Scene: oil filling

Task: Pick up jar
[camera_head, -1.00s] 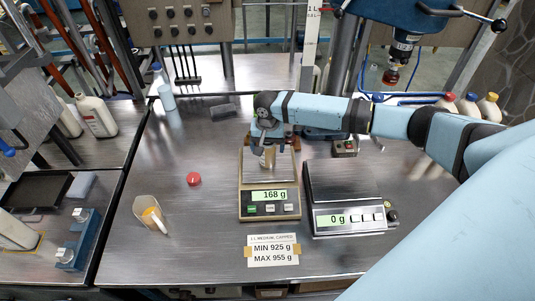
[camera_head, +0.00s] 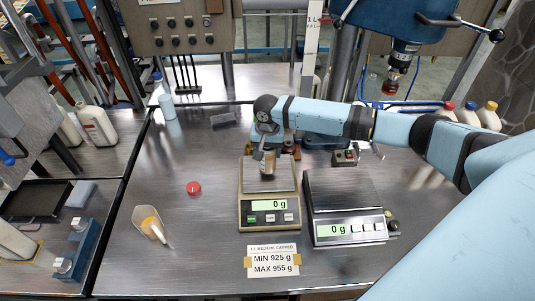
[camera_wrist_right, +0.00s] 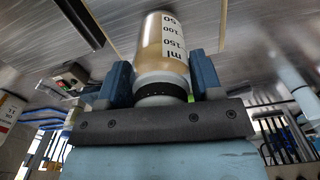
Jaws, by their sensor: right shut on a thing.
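The jar (camera_head: 268,168) is small, with tan contents and a dark-marked ml scale on its side. It is in my right gripper (camera_head: 268,155), over the pan of the left scale (camera_head: 241,205), whose display reads 0 g. In the right wrist view the jar (camera_wrist_right: 160,45) sits between the two blue fingers, which are shut on it from both sides near its dark-ringed end. The gap between jar and pan is too small to make out in the head view. My left gripper is not in view.
A second scale (camera_head: 375,240) reading 0 g stands to the right. A red cap (camera_head: 194,188) and a clear beaker (camera_head: 145,214) with amber contents are to the left. A weight-limit label (camera_head: 273,262) lies in front. The table between cap and beaker is clear.

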